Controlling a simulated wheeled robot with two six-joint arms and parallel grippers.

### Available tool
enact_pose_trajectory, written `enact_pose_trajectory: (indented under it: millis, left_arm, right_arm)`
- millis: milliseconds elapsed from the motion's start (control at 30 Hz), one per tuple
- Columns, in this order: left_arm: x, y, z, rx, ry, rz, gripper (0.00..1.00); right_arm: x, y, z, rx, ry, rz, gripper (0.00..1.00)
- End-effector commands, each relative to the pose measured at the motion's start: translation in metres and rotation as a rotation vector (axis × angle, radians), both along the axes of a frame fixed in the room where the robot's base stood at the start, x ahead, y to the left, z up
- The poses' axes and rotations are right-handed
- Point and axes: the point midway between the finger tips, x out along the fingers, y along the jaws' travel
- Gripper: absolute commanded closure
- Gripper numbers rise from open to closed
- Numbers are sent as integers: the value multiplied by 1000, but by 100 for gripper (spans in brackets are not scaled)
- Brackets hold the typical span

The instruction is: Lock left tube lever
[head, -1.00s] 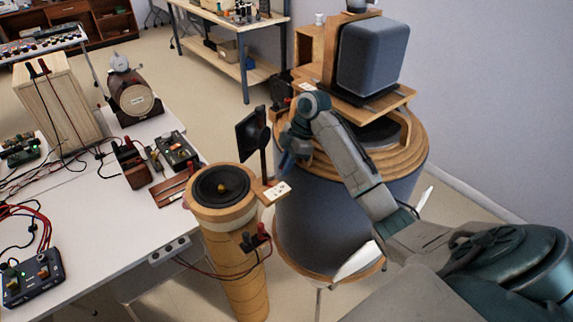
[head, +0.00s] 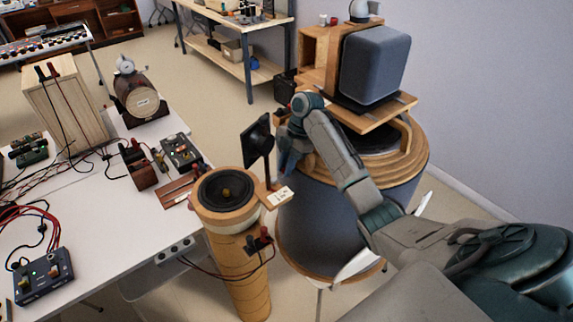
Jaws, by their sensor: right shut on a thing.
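The left tube (head: 237,255) is an upright tan cylinder with a black round speaker cone (head: 226,190) in its top. A wooden block with a white label (head: 279,197) juts from the right of its rim. A small reddish lever (head: 275,186) shows at this block, partly hidden. My right gripper (head: 284,171) is just above the block, shut on what appears to be the lever; the fingertips are small and dark, so the contact is unclear. My left gripper is not in view.
A black panel on a post (head: 257,138) stands close left of my right gripper. A large drum-shaped cabinet (head: 325,230) carrying a grey speaker (head: 372,62) stands behind my right arm. The white table (head: 110,215) at left holds wired boxes. Red and black plugs (head: 260,241) hang on the tube.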

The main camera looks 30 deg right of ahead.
Motion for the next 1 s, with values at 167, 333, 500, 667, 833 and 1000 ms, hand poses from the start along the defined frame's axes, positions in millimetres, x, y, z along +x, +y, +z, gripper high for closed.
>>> enact_pose_trajectory:
  millis: [167,333,500,667,833,1000]
  left_arm:
    - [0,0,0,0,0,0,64]
    - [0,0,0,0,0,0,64]
    - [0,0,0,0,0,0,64]
    - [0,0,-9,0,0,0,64]
    - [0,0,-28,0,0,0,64]
    - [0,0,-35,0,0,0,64]
  right_arm:
    - [1,0,2,0,-6,0,78]
    - [1,0,2,-1,-4,-1,62]
    - [1,0,1,-1,-2,-2,62]
    - [-1,0,-2,-2,-4,-30,62]
    - [-7,-1,-5,-3,-5,-135,62]
    - [-15,0,-2,-3,-2,-298,62]
